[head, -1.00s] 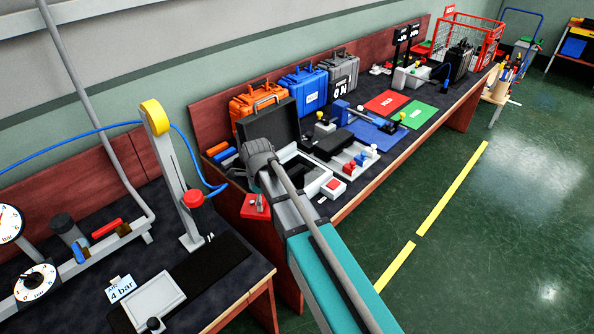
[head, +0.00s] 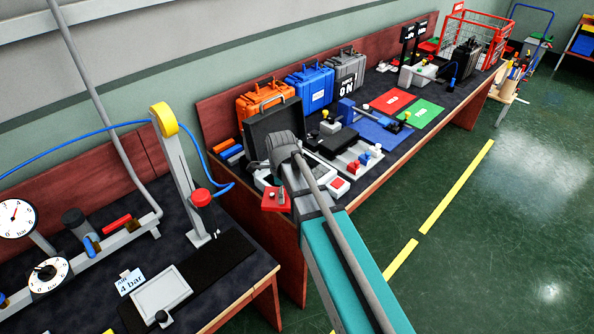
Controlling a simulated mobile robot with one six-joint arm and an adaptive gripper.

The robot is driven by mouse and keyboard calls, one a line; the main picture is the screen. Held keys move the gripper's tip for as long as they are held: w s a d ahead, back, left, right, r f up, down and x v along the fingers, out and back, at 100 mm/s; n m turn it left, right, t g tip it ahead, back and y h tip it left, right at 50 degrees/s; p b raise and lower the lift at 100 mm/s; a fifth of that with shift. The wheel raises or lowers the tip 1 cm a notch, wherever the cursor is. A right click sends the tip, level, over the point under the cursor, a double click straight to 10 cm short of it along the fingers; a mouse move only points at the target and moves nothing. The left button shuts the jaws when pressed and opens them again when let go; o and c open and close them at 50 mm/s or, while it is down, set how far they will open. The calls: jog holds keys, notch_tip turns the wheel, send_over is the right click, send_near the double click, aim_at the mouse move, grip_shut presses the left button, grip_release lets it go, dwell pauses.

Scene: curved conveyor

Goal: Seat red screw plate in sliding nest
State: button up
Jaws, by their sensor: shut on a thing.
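The red screw plate (head: 276,206) is a small flat red piece with a grey metal part on top. It hangs in the air near the gap between the two benches, beside my wrist. My gripper (head: 272,183) is shut on it; its fingers are mostly hidden behind my own arm. A light grey plate with a black knob (head: 161,293) lies at the end of a black track (head: 215,264) on the left bench, and looks like the sliding nest. A press column with a yellow top (head: 178,170) and red knob (head: 201,197) stands beside the track.
Gauges (head: 47,275) and an air-pressure sign (head: 130,281) stand on the left bench. The right bench holds an open black case (head: 272,124), an orange case (head: 264,98), a blue mat (head: 384,132), and red and green mats. The green floor in front is clear.

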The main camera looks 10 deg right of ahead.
jog(key=shift+n, duration=0.4)
jog(key=d+r, duration=0.1)
jog(key=s+d+r+p, duration=0.1)
jog(key=d, duration=0.1)
jog(key=s+d+r+p, duration=0.1)
jog(key=shift+d+r, duration=0.2)
jog(key=shift+d, duration=0.05)
jog(key=shift+w+f, duration=0.1)
jog(key=w+f+b, duration=0.2)
jog(key=w, duration=0.2)
jog(key=w+f+b, duration=0.3)
jog(key=w, duration=0.1)
jog(key=w+f+b, duration=0.3)
jog(key=w, duration=0.1)
jog(key=shift+w+a+f, duration=0.15)
jog(key=shift+w, duration=0.05)
jog(key=shift+w+f+b, duration=0.35)
jog(key=shift+f, duration=0.1)
jog(key=shift+w+f+b, duration=0.4)
jog(key=shift+f+b, duration=0.05)
jog(key=shift+b, duration=0.15)
notch_tip(320, 180, down, 3)
jog(key=b, duration=0.3)
